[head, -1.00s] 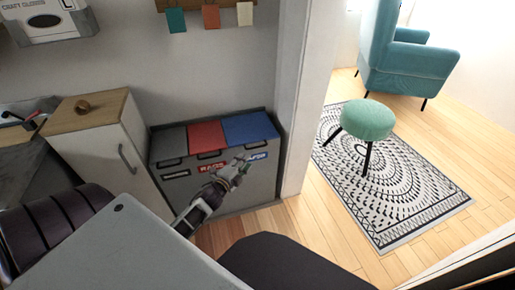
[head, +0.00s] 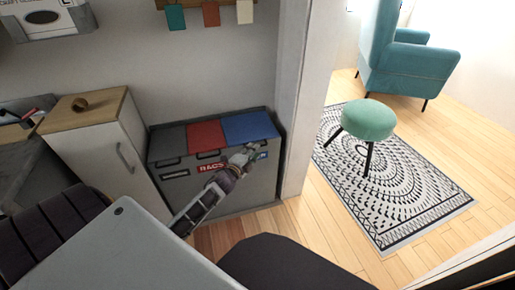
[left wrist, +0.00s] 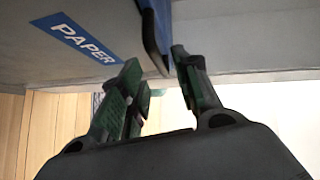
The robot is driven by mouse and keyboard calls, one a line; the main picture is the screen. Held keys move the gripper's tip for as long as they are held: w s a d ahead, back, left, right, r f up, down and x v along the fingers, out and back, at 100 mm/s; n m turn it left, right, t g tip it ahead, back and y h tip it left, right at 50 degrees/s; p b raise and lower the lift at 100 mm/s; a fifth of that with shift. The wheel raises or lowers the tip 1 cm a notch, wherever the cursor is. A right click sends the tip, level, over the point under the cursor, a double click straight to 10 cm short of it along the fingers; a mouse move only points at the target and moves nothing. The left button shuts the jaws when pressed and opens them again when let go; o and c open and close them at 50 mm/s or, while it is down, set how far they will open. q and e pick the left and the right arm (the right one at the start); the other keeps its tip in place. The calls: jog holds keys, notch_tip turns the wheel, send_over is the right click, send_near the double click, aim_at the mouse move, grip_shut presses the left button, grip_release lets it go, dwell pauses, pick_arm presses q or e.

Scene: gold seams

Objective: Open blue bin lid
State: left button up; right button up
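The blue lid (head: 248,127) lies shut on the right compartment of a grey three-part bin (head: 238,192). My left gripper (head: 249,154) is at the front edge of this lid, partly covering the label below it. In the left wrist view, its two green-padded fingers (left wrist: 158,62) are apart. A blue and dark lip of the lid (left wrist: 163,40) reaches down between the fingertips, with a gap beside it. A blue PAPER label (left wrist: 77,38) shows on the bin's front. Whether a finger touches the lip is unclear. My right gripper is not in view.
Grey (head: 168,143) and red (head: 206,135) lids are shut to the left of the blue one. A white cabinet (head: 105,155) stands left of the bin, and a wall post (head: 302,100) stands close on its right. Bare wooden floor lies in front.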

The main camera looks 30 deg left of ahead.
pick_arm(q)
jog(key=shift+w+a+f+b, duration=0.15)
jog(key=shift+w+b, duration=0.15)
jog(key=shift+w, duration=0.9)
jog(key=shift+w+f+b, duration=0.15)
jog(key=shift+w+b, duration=0.15)
jog(key=shift+w, duration=0.85)
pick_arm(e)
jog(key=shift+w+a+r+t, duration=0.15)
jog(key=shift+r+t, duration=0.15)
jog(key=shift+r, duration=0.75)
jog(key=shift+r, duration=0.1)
pick_arm(q)
grip_shut()
jog(key=shift+s+f, duration=0.1)
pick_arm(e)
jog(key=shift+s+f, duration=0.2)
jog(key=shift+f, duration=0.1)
